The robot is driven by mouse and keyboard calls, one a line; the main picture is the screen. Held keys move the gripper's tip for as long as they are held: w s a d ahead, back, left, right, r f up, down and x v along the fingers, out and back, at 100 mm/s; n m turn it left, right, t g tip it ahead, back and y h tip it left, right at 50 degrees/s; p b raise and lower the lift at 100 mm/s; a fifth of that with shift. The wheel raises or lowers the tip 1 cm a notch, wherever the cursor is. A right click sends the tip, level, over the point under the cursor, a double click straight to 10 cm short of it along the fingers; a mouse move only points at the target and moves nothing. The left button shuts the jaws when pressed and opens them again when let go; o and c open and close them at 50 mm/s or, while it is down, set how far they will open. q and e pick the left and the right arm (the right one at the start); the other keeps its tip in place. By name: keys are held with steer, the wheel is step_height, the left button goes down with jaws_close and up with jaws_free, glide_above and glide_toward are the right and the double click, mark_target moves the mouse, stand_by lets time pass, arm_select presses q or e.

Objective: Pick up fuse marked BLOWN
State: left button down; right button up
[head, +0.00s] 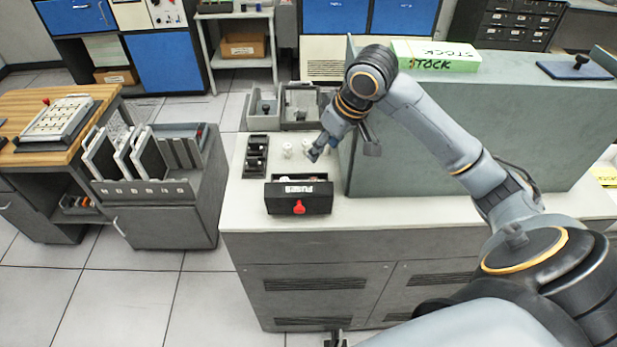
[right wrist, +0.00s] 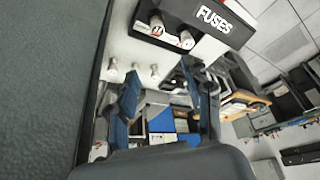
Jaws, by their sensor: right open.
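The dark box labelled FUSES (head: 298,198) sits on the white counter in the head view, with a red tab on its front. In the right wrist view the box (right wrist: 215,32) holds fuses: one with a red mark (right wrist: 157,27) and another light one (right wrist: 186,39). Pale fuses stand outside it on the counter (right wrist: 112,70); they also show in the head view (head: 287,150). I cannot read BLOWN on any fuse.
A black slotted holder (head: 257,155) stands left of the loose fuses. Grey trays (head: 300,103) lie behind. A tall grey-green cabinet block (head: 480,125) rises right beside my right gripper. The counter's front left (head: 245,208) is clear.

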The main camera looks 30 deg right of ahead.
steer(key=p, duration=0.1)
glide_toward(315, 180)
steer(key=f, duration=0.1)
steer(key=p+x, duration=0.1)
steer(key=x, duration=0.4)
steer(key=shift+w+a+r, duration=0.1)
steer(key=shift+w+r, duration=0.05)
steer(key=shift+p+x, duration=0.5)
steer(key=shift+x, duration=0.65)
steer(key=shift+w+f, duration=0.1)
steer(key=shift+f, duration=0.25)
steer(key=shift+w+f, duration=0.1)
steer(key=shift+f, duration=0.05)
jaws_close()
arm_select(q)
steer(key=s+r, duration=0.3)
steer(key=shift+d+r, duration=0.1)
steer(key=shift+d, duration=0.05)
